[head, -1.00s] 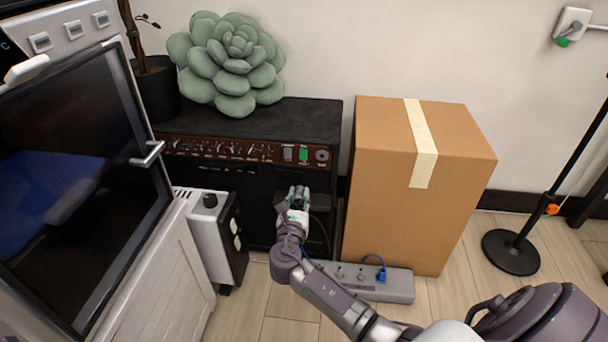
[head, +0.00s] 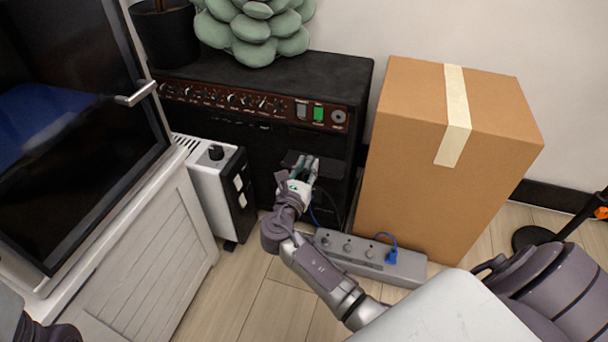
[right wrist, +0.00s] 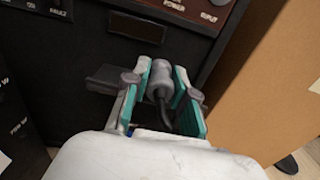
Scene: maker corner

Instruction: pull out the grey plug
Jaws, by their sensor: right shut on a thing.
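The grey plug (right wrist: 159,76) shows in the right wrist view as a short, light grey cylinder with a dark cable bending down from it. My right gripper (right wrist: 160,84) is shut on it, with one teal-lined finger on each side. In the head view my right gripper (head: 303,172) is low in front of the black amplifier (head: 262,150), and its hand hides the plug. A dark grey ledge (right wrist: 108,80) lies just behind the fingers. I cannot tell whether the plug's far end sits in a socket.
A grey power strip (head: 345,247) with a blue plug (head: 391,256) lies on the floor beside my right arm. A cardboard box (head: 420,170) stands right of the amplifier, and a white heater-like unit (head: 212,190) stands left. Open wooden floor (head: 262,310) lies in front.

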